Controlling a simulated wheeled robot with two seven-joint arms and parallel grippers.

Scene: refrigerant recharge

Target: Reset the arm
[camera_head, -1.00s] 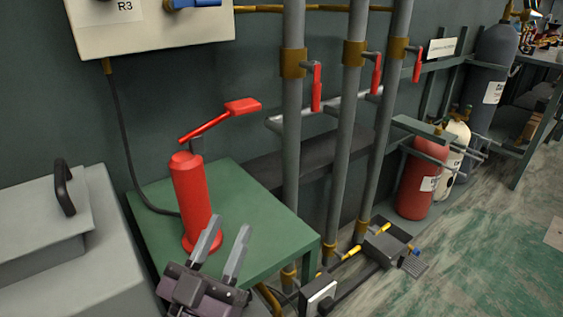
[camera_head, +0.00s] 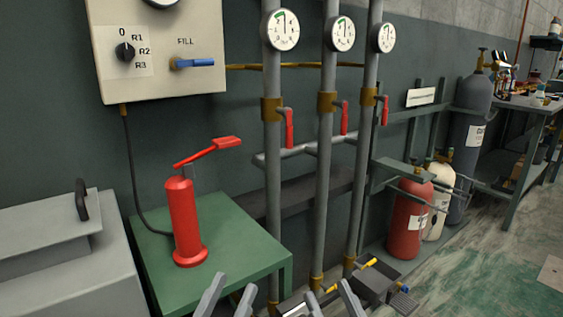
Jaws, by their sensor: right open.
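My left gripper (camera_head: 236,281) shows at the bottom edge, in front of the green table. Its two grey fingers are apart with nothing between them. My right gripper (camera_head: 325,287) is to its right, also at the bottom edge. Its fingers are apart and I see nothing held. Only the fingertips of both grippers show; the arms are out of frame. The red hand pump (camera_head: 184,222) stands upright on the green table (camera_head: 243,249), its red lever (camera_head: 207,151) raised to the upper right. Neither gripper touches the pump.
A control panel (camera_head: 188,83) with a black dial and blue FILL handle hangs above. Grey pipes with gauges and red valve levers (camera_head: 289,128) run down the wall. A grey box (camera_head: 62,250) is at left. Red (camera_head: 408,218) and white cylinders stand at right. Open floor lies lower right.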

